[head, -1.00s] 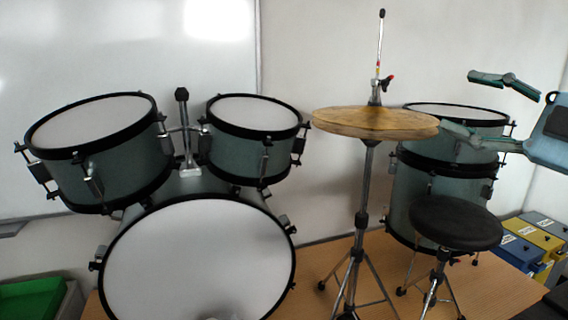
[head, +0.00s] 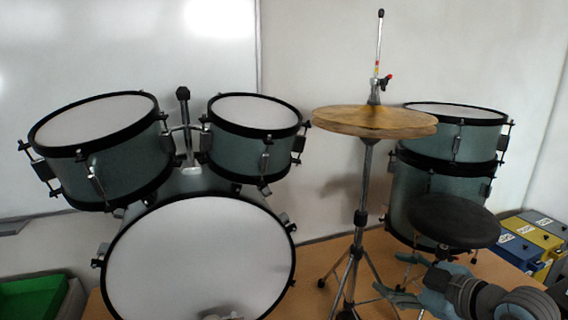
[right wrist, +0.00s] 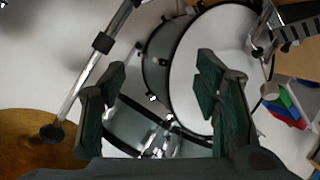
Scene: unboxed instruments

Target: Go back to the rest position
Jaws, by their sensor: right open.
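My right gripper (head: 398,292) is low at the right in the head view, in front of the black round stool (head: 453,220) and right of the cymbal stand's legs. Its jaws are open and nothing shows between them. In the right wrist view the two fingers (right wrist: 165,95) stand wide apart, with drums behind the gap. My left gripper is not in the head view.
A drum kit stands on a wooden surface (head: 490,290): bass drum (head: 200,260), two mounted toms, cymbals (head: 375,122) on a stand, and drums at the right (head: 430,185). Coloured boxes (head: 535,235) are at the far right, a green bin (head: 30,298) at the lower left.

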